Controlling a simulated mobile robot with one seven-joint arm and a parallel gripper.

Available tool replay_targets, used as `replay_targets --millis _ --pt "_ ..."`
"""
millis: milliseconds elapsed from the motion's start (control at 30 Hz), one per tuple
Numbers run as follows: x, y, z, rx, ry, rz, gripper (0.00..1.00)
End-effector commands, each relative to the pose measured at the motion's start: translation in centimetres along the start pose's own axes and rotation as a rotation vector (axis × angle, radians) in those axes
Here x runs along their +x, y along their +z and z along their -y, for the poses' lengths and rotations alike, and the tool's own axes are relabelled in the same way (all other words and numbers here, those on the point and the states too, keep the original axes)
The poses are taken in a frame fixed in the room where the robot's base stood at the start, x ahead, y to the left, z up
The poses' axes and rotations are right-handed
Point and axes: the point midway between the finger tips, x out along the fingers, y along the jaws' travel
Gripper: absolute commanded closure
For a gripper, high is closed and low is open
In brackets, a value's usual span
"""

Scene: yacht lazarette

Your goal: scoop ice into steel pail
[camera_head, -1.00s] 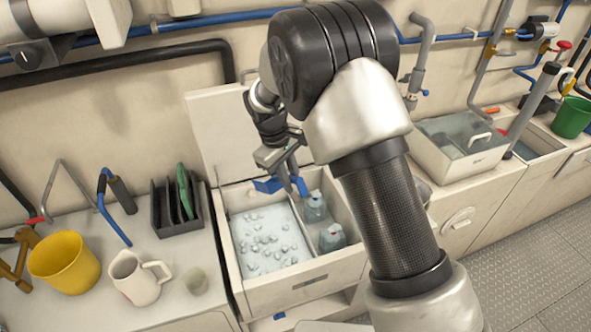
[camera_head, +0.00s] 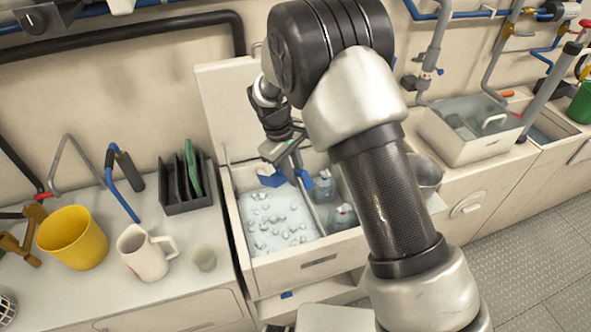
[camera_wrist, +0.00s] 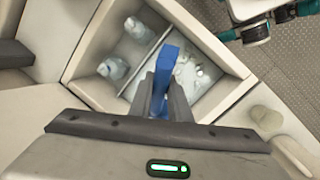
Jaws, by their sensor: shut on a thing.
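My gripper (camera_head: 290,172) is shut on a blue scoop (camera_wrist: 166,74), whose blue parts show on both sides of the fingers in the head view (camera_head: 270,180). The fingers hide part of it, and I cannot tell whether it holds ice. The gripper is above the open ice box (camera_head: 318,262), near the divider. Loose ice (camera_head: 272,222) fills the box's left compartment; in the wrist view this ice (camera_wrist: 200,72) is right of the scoop. The steel pail (camera_head: 427,172) stands on the counter to the right, partly hidden behind my arm.
Clear bottles (camera_head: 341,217) stand in the box's right compartment. The raised lid (camera_head: 228,100) is behind it. A white pitcher (camera_head: 146,252), a cup (camera_head: 204,259), a yellow bucket (camera_head: 73,238) and a dark rack (camera_head: 184,190) are on the left counter.

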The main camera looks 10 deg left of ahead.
Motion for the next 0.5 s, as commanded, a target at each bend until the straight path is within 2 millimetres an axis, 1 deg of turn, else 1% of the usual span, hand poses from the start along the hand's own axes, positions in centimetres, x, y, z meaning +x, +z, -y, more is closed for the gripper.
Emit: replay_targets --millis 33,500 --pt "1.0 -0.2 0.2 0.0 0.0 0.0 1.0" --pt "6.5 -1.1 1.1 -0.002 0.0 0.001 1.0"
